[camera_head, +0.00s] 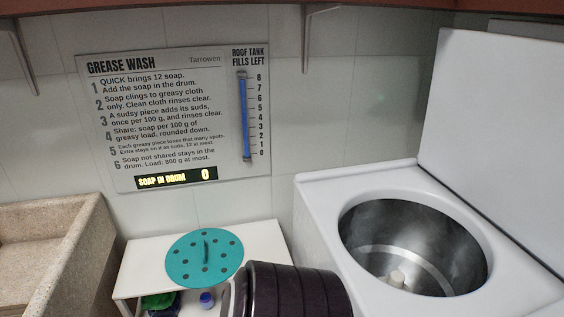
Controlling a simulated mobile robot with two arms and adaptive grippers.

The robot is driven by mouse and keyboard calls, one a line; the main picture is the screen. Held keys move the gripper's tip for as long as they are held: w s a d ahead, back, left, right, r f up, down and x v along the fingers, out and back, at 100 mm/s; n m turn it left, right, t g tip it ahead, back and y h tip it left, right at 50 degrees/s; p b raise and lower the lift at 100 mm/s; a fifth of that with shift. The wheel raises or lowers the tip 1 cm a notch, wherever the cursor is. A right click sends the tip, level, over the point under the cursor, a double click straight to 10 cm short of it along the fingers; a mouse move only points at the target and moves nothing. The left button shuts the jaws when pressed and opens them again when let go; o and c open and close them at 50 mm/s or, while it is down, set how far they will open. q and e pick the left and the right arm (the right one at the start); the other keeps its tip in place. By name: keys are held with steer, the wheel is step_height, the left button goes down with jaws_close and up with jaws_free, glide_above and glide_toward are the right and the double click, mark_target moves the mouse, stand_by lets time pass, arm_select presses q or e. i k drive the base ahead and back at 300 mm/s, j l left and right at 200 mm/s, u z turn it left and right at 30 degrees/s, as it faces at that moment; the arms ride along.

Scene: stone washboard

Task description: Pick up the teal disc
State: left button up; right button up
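The teal disc (190,262) lies flat on the top of a small white stand. It is round, with several dark spots and a thin upright handle at its middle. Its lower right edge is close to a dark, ribbed part of my arm at the bottom of the view, apart or touching I cannot tell. No gripper fingers show in the head view.
The white stand (262,238) has a lower shelf with a green item (158,301) and a blue-capped item (207,299). A stone basin (75,262) stands at left. An open-lidded white washer (322,205) with an empty-looking drum stands at right. A sign (150,120) hangs behind.

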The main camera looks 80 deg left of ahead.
mark_target(208, 257)
steer(key=u, duration=0.45)
steer(key=j+u, duration=0.1)
steer(key=u, duration=0.85)
steer(key=j+u, duration=0.1)
steer(key=u, duration=0.85)
steer(key=j+u, duration=0.1)
steer(key=u, duration=0.85)
steer(key=i, duration=0.2)
